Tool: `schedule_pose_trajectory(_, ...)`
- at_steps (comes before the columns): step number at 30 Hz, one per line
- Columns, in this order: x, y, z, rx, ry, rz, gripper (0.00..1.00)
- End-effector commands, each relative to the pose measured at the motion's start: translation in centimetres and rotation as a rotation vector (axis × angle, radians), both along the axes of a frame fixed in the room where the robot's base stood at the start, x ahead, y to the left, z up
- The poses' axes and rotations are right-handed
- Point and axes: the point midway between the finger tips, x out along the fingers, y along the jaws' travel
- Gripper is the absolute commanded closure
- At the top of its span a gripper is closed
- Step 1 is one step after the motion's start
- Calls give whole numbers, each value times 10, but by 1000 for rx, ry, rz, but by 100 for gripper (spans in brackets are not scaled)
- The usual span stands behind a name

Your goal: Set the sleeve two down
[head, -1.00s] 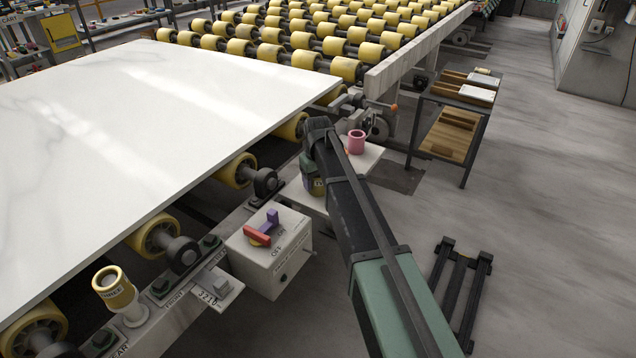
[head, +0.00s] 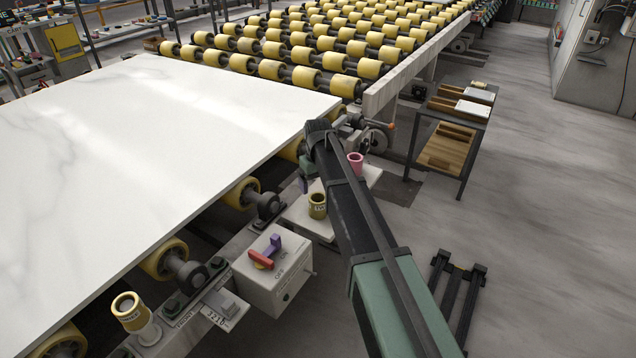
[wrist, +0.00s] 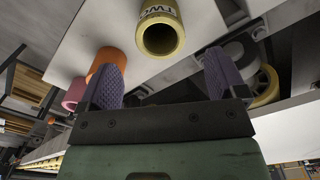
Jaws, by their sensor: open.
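Sleeve two (head: 318,205), a yellow-olive tube marked TWO, stands upright on the small white shelf (head: 298,220) beside the roller frame in the head view. In the wrist view sleeve two (wrist: 160,32) shows beyond the fingertips, its open end towards the camera, with clear space between it and the fingers. My gripper (wrist: 163,78) is open and empty, its two purple pads wide apart. In the head view my arm partly hides the gripper (head: 303,184), which is just behind and left of the sleeve.
A pink sleeve (head: 356,162) stands farther along the shelf; an orange sleeve (wrist: 105,64) is close beside my left finger. Sleeve three (head: 127,308) sits on a post at the near left. A switch box (head: 275,275) stands near the shelf, and the marble slab (head: 150,140) lies left.

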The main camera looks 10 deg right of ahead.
Motion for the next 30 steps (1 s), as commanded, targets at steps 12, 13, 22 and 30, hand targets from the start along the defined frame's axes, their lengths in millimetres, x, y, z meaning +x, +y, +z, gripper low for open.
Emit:
schedule_pose_trajectory(12,-54,-1,31,0,0,-39,10)
schedule_pose_trajectory(13,-80,-1,31,0,1,-60,10)
schedule_pose_trajectory(22,-294,-3,31,1,0,-278,10)
schedule_pose_trajectory(30,-293,-3,31,1,0,-288,10)
